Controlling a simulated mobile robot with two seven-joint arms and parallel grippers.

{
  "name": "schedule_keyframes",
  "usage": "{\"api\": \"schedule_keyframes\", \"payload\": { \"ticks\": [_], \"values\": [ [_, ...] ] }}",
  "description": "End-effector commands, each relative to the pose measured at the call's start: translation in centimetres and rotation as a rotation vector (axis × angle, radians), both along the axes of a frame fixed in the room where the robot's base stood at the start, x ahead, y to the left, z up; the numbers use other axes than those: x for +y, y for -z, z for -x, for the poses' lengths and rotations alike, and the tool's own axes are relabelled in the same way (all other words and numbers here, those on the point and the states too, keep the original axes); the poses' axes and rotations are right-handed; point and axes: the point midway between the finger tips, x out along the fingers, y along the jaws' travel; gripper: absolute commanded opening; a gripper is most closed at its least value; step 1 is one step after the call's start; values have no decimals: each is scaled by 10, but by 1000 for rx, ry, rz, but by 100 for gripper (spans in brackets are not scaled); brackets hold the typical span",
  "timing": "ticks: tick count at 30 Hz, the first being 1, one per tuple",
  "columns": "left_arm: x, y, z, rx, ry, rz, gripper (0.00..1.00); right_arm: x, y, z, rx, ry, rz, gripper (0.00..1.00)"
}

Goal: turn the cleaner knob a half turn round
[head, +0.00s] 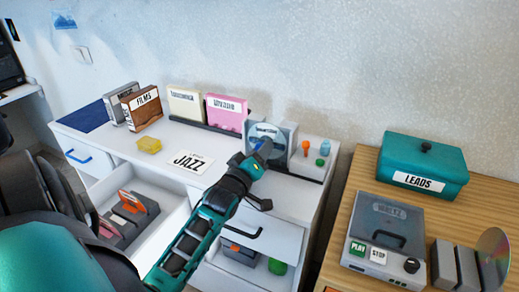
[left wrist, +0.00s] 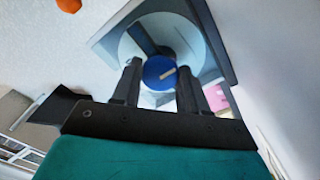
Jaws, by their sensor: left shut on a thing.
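The disc cleaner (head: 289,140) is a grey upright unit with a pale round face, standing on the white cabinet top against the back wall. Its blue round knob (left wrist: 158,72) sits at the middle of that face in the left wrist view, with a short tan mark lying slightly tilted across it. My left gripper (left wrist: 160,82) has one finger on each side of the knob and is shut on it. In the head view my left gripper (head: 261,154) reaches the cleaner's front and hides most of the knob. My right gripper is in neither view.
Orange and green knobs or pegs (head: 306,148) stand right of the cleaner. A pink box (head: 226,113) is at its left. Below my left arm, a drawer (head: 160,215) stands open. A wooden table with a teal LEADS box (head: 424,160) and a player (head: 385,240) is at right.

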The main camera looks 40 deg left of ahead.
Motion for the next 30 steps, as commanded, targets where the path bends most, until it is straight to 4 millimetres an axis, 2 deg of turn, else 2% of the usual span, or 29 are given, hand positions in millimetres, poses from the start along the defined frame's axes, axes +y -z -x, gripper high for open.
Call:
{"api": "schedule_keyframes", "payload": {
  "ticks": [5, 6, 13, 23, 26, 30],
  "values": [
    [0, 0, 0, 1, -1, -6, 13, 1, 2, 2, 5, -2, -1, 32],
    [0, 0, 0, 1, -1, -6, 45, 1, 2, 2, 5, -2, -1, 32],
    [0, 0, 0, 0, -1, -3, 67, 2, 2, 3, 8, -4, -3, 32],
    [-1, 0, 3, 0, 0, -1, 69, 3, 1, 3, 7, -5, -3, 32],
    [-4, 1, 13, 2, 0, -1, 69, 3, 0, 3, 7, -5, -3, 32],
    [-12, 1, 38, 4, -1, -1, 69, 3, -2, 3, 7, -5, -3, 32]
  ]
}}
